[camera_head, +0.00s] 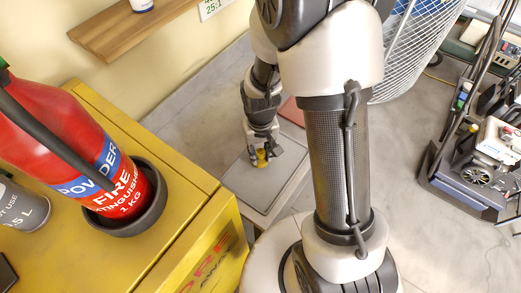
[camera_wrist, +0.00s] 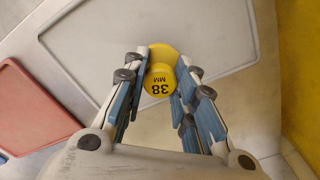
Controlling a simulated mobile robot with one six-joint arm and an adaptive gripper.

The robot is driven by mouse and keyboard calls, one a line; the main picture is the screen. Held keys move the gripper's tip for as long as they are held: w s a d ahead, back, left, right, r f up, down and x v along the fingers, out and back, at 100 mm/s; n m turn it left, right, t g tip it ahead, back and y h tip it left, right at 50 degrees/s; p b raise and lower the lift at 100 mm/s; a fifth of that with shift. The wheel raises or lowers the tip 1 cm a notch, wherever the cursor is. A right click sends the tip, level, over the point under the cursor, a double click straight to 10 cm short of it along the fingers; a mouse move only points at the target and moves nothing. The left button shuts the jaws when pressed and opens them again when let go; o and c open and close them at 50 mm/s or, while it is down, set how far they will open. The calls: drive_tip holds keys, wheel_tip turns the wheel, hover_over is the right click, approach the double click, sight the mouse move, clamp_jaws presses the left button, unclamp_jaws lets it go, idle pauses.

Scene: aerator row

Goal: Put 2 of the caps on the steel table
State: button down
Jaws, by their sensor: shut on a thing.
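A yellow cap (camera_wrist: 158,82) marked "38 MM" is between the fingertips of my gripper (camera_wrist: 161,72) in the wrist view. The gripper is shut on it. In the head view my gripper (camera_head: 260,154) points down with the yellow cap (camera_head: 261,158) at its tip, over a grey tray (camera_head: 257,190). I cannot tell whether the cap touches the tray. The grey tray (camera_wrist: 110,35) lies on a pale grey table top (camera_head: 187,115), which also shows in the wrist view (camera_wrist: 60,75). No other cap is clearly visible.
A red tray (camera_wrist: 38,105) lies left of the grey one. A yellow cabinet (camera_head: 165,190) with a red fire extinguisher (camera_head: 75,140) in a black holder stands close on the left. A wooden shelf (camera_head: 125,30) is on the wall. A wire basket (camera_head: 415,45) is behind my arm.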

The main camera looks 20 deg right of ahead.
sight(260, 152)
drive_tip(key=shift+f+b, duration=0.3)
drive_tip(key=shift+f, duration=0.2)
idle(0.3)
drive_tip(key=c, duration=1.2)
unclamp_jaws()
wheel_tip(260, 152, up, 12)
drive_tip(key=shift+r, duration=0.1)
